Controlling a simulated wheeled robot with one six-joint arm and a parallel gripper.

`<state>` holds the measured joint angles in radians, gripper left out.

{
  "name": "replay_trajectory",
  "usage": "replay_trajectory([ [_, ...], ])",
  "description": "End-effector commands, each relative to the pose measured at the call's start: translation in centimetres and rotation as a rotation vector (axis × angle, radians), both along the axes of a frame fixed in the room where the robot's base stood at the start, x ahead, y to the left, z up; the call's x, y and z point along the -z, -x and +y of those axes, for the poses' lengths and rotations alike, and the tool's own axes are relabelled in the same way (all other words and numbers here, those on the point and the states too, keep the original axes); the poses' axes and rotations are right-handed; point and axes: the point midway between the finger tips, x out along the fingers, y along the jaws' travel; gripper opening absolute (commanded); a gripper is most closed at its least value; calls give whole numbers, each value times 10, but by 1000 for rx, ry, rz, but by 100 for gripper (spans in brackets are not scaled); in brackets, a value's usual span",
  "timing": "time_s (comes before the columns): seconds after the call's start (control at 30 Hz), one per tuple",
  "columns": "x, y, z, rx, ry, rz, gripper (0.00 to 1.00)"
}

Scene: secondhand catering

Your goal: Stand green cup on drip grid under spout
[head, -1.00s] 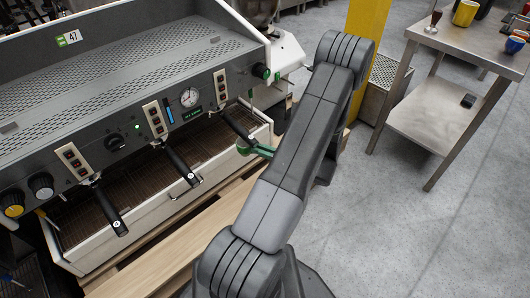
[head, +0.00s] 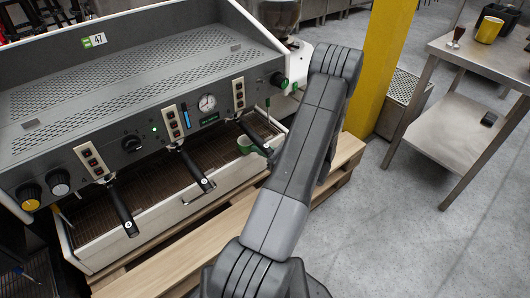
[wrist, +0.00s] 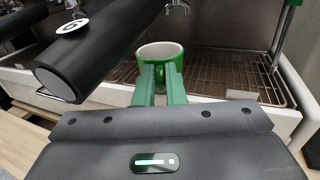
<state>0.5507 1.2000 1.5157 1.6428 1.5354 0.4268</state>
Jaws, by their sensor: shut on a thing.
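The green cup (head: 246,145) with a white inside is at the right end of the coffee machine, and it also shows in the wrist view (wrist: 151,66). My gripper (wrist: 160,76) is shut on its near side, apparently at the handle. The cup is about upright, over the front part of the drip grid (wrist: 235,72), which the head view also shows (head: 150,185). Whether its base touches the grid is hidden by the fingers. A metal spout (wrist: 177,5) is above and beyond the cup, slightly right of it. In the head view, my arm hides most of the gripper.
A black portafilter handle (wrist: 95,55) juts out close to the left of my gripper. A thin upright pipe (wrist: 283,30) stands at right. The tray's pale front wall (wrist: 287,100) lies near the gripper. A wooden pallet (head: 345,155) is below the machine.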

Motion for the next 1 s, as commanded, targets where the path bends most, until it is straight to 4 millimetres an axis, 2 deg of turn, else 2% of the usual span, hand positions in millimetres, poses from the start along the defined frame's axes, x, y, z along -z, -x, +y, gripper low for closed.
replay_trajectory([
  [1.0, 6, -67, 45, -1, -1, -1, 0],
])
